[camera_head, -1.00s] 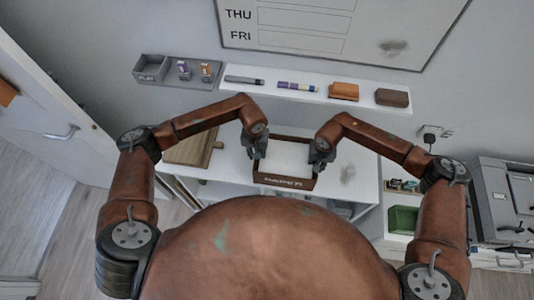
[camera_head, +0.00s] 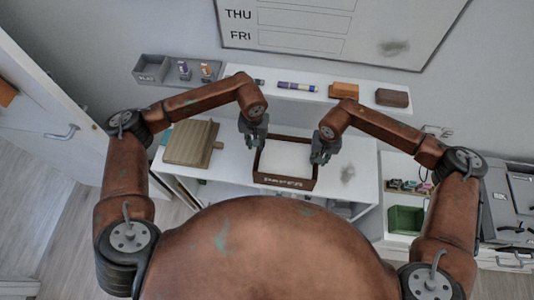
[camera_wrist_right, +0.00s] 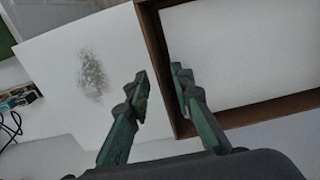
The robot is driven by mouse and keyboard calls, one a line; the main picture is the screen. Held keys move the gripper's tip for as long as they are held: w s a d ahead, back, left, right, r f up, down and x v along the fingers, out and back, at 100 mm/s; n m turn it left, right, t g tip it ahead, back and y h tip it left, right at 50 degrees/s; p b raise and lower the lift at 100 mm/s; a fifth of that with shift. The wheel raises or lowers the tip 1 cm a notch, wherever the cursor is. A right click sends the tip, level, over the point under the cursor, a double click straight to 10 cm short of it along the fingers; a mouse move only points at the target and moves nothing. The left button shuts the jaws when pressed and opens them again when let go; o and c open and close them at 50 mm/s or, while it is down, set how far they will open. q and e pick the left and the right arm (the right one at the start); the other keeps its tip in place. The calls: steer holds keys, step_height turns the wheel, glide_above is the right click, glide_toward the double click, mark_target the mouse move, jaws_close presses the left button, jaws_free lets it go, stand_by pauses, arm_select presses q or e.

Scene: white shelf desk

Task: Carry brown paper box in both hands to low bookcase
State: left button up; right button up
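The brown paper box (camera_head: 286,182), an open tray with a white inside and lettering on its front wall, is on the white top of the low bookcase (camera_head: 357,190). My left gripper (camera_head: 254,142) is at the box's left rear corner, its fingers apart. My right gripper (camera_head: 321,157) is at the right wall. In the right wrist view the right gripper (camera_wrist_right: 158,82) is open, with a gap between its fingers. The box's brown wall (camera_wrist_right: 157,52) runs behind that gap; I cannot tell whether the fingers touch it.
A wall shelf (camera_head: 315,92) behind holds markers, an orange block (camera_head: 344,90) and a brown block (camera_head: 392,97). A green bin (camera_head: 405,219) and a grey printer (camera_head: 510,195) stand at right.

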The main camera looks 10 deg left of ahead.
steer(key=shift+r, duration=2.5)
